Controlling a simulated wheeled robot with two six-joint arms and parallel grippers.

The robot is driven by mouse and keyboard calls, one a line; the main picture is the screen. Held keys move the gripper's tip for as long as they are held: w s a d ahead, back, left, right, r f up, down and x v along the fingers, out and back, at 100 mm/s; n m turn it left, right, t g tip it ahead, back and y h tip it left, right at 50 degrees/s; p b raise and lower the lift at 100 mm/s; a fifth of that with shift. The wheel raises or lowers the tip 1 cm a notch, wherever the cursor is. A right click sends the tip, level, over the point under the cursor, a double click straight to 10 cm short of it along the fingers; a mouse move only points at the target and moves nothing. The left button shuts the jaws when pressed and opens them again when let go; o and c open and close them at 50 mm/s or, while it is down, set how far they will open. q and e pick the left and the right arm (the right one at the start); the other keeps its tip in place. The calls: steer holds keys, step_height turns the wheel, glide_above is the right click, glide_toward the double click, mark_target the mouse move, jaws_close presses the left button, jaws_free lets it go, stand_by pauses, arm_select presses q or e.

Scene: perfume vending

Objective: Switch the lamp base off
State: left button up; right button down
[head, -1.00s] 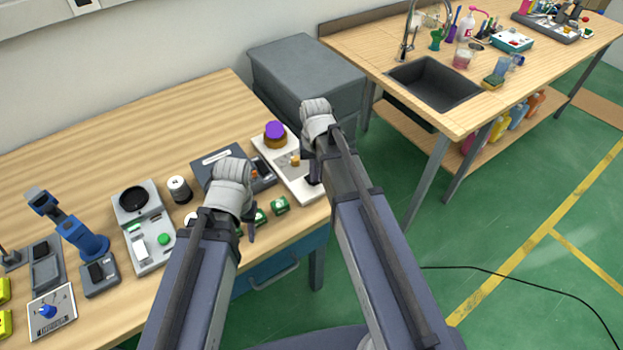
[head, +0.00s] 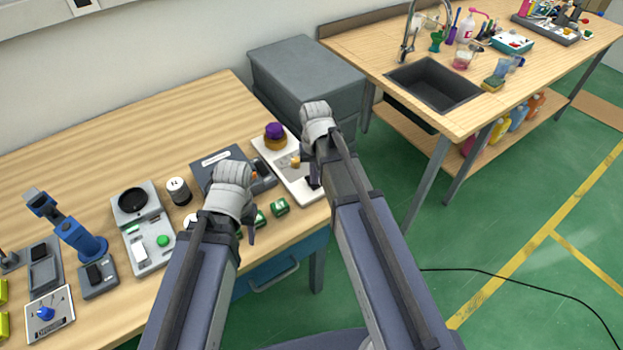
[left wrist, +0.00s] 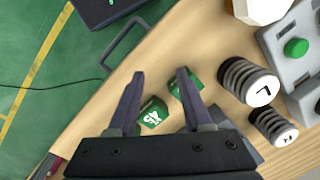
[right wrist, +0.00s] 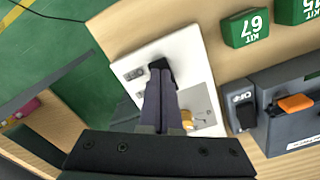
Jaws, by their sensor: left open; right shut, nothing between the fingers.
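A white base plate (head: 300,187) lies near the table's right end, with a purple-capped amber dome (head: 275,135) at its far end; I take it for the lamp base. In the right wrist view the plate (right wrist: 197,78) carries a black switch (right wrist: 160,68) and a brass knob (right wrist: 187,117). My right gripper (right wrist: 160,84) is shut and empty, its tips over or against the black switch; contact and the switch's position are unclear. It also shows in the head view (head: 313,182). My left gripper (left wrist: 160,74) is open and empty above the table's front edge.
Green kit blocks (head: 279,207) sit by the front edge, close to my left gripper. A dark grey box (right wrist: 285,83) with a black switch and an orange part stands beside the plate. Other devices fill the table's left. A grey cabinet (head: 305,78) stands behind.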

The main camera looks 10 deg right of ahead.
step_height(320, 180, up, 7)
steer(key=p, duration=0.6)
steer(key=shift+f, duration=0.2)
steer(key=shift+s+a, duration=0.1)
steer(key=s+a+n+h, duration=0.1)
steer(key=s+a+n, duration=0.4)
steer(key=s+a, duration=0.5)
steer(key=s, duration=0.4)
steer(key=shift+a+n, duration=0.15)
steer(key=shift+n, duration=0.25)
